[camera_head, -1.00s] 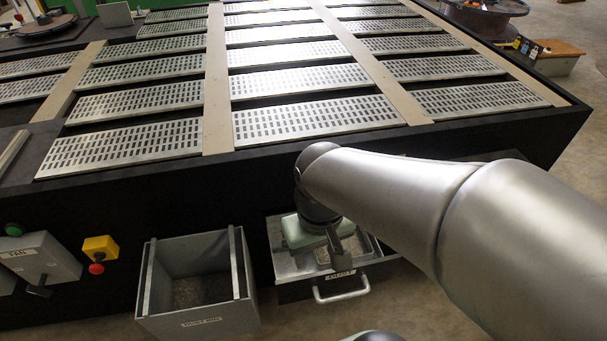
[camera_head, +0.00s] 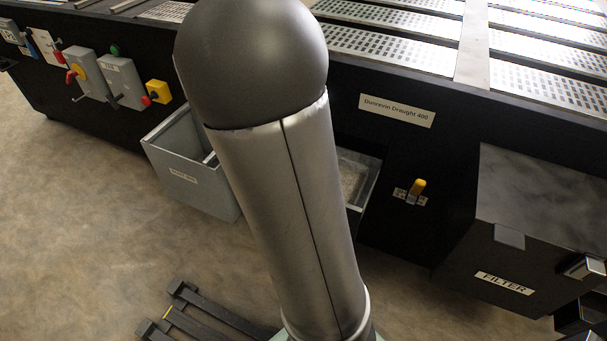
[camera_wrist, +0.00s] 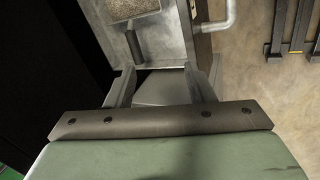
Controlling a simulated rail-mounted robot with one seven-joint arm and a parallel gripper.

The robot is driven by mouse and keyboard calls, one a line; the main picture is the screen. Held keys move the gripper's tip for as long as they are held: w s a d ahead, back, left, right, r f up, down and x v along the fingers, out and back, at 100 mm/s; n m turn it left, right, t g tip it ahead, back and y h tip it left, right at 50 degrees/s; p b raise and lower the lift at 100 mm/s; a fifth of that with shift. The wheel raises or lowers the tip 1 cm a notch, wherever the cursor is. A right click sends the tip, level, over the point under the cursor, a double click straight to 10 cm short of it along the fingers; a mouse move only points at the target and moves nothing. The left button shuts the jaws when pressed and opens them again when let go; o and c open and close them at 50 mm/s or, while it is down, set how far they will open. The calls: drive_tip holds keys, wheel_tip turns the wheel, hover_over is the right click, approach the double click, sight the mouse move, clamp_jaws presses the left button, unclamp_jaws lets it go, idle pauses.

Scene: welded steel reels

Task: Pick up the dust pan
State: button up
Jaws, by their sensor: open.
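A pull-out metal tray (camera_head: 371,190) holding a patch of grey dust shows partly behind my arm in the head view. In the wrist view the dusty tray (camera_wrist: 170,45) is at the top, with a pale bar handle (camera_wrist: 214,24) at its right. I cannot tell for sure whether this tray is the dust pan. My gripper (camera_wrist: 160,76) is open, with its two fingers pointing towards the tray. A plain grey surface shows between the fingers, and I see nothing gripped. Contact cannot be told. My arm hides most of the gripper in the head view.
A grey open bin (camera_head: 190,178) stands left of my arm. A black box labelled FILTER (camera_head: 500,278) juts out at the right. A yellow-knobbed switch (camera_head: 417,188) is on the black bench front. Dark bars (camera_head: 215,318) lie on the floor. Floor at the left is clear.

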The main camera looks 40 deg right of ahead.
drive_tip(key=shift+w+d+f+n+h+b, duration=0.3)
drive_tip(key=shift+w+d+f+b, duration=0.9)
drive_tip(key=shift+d+f, duration=1.65)
drive_tip(key=shift+w+d+f+n+h+b, duration=0.15)
drive_tip(key=shift+w+d+f+h+b, duration=0.2)
drive_tip(key=shift+w+d+f+b, duration=2.35)
drive_tip(key=shift+s+d+f+n+h+p, duration=0.35)
drive_tip(key=shift+d+f, duration=1.5)
drive_tip(key=shift+f, duration=2.4)
drive_tip(key=shift+w+r, duration=0.1)
drive_tip(key=shift+w, duration=0.05)
clamp_jaws()
